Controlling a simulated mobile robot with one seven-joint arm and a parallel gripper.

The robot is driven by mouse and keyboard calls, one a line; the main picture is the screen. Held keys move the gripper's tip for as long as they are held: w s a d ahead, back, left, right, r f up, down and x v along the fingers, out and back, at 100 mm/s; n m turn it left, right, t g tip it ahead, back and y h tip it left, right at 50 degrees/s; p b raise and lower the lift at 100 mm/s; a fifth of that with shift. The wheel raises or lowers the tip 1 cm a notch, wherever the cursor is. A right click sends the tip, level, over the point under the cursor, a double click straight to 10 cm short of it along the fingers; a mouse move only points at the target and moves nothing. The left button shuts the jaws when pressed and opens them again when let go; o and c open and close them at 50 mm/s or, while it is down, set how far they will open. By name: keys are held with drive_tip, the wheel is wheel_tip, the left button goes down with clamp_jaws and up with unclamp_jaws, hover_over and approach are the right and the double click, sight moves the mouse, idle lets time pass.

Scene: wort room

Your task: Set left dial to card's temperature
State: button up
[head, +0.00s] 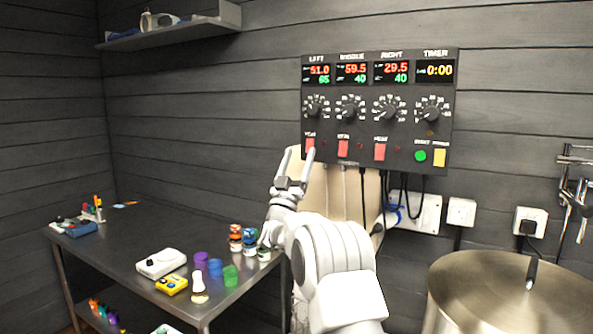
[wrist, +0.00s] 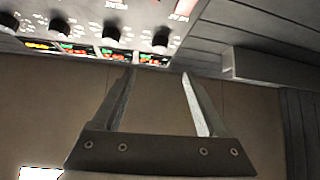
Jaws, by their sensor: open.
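The control panel (head: 380,125) hangs on the wall with dials marked LEFT, MIDDLE, RIGHT and TIMER. The left dial (head: 315,107) is a black knob under a display (head: 317,73) that seems to read 51.0 in red over 65 in green. My gripper (head: 299,157) is open and empty, below the left dial, near the left red switch (head: 310,147). In the wrist view the panel appears upside down; the left dial (wrist: 160,42) lies beyond the fingertips (wrist: 158,76), apart from them. I cannot make out a readable temperature card.
A metal table (head: 130,250) at left holds cups, small jars and a white device (head: 161,263). A large metal vessel (head: 510,285) stands at lower right. Cables hang below the panel by the wall sockets (head: 415,211). A shelf (head: 175,32) is at upper left.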

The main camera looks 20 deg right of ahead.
drive_tip(key=shift+v, duration=1.05)
drive_tip(key=s+a+r+n+y, duration=0.2)
drive_tip(key=a+r+n+y, duration=0.35)
drive_tip(key=y, duration=0.55)
drive_tip(key=s+a+f+n+g+y, duration=0.2)
drive_tip(key=s+a+f+g+y, duration=0.15)
drive_tip(key=s, duration=0.55)
drive_tip(key=s+f+g, duration=0.4)
drive_tip(key=s+f, duration=0.3)
drive_tip(key=s, duration=0.5)
drive_tip(key=s+f+m+g+y, duration=0.1)
drive_tip(key=s+f+g, duration=0.3)
drive_tip(key=s, duration=0.9)
drive_tip(key=s+f+m+g+y, duration=0.1)
drive_tip(key=s+f+g, duration=0.3)
drive_tip(key=s+f, duration=0.5)
drive_tip(key=s+a, duration=0.1)
drive_tip(key=s, duration=0.3)
drive_tip(key=shift+f, duration=0.35)
